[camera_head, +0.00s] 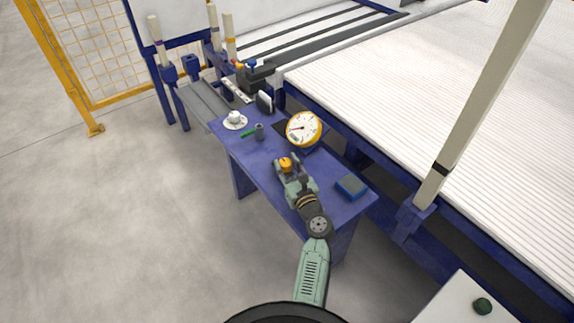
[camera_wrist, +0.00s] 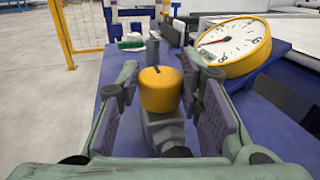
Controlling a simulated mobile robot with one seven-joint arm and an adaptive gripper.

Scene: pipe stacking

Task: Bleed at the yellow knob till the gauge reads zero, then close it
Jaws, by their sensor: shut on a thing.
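The yellow knob (camera_wrist: 160,92) sits on top of a grey valve body (camera_wrist: 165,132) and shows a short dark mark on its top. In the head view the knob (camera_head: 286,162) is at the far end of my gripper (camera_head: 288,170), on the blue table. My gripper is shut on the knob, with one pad on each side of it. The yellow-rimmed gauge (camera_wrist: 233,46) stands behind and to the right, tilted, and also shows in the head view (camera_head: 304,129). Its needle points to the left of the dial; the exact reading is too small to tell.
The blue table (camera_head: 262,170) also holds a white cup on a saucer (camera_head: 235,122), a small grey cylinder (camera_head: 259,132), a green item (camera_head: 247,134) and a blue box (camera_head: 352,187). A large ribbed white bed (camera_head: 420,90) lies behind. A yellow fence (camera_head: 75,50) stands at left.

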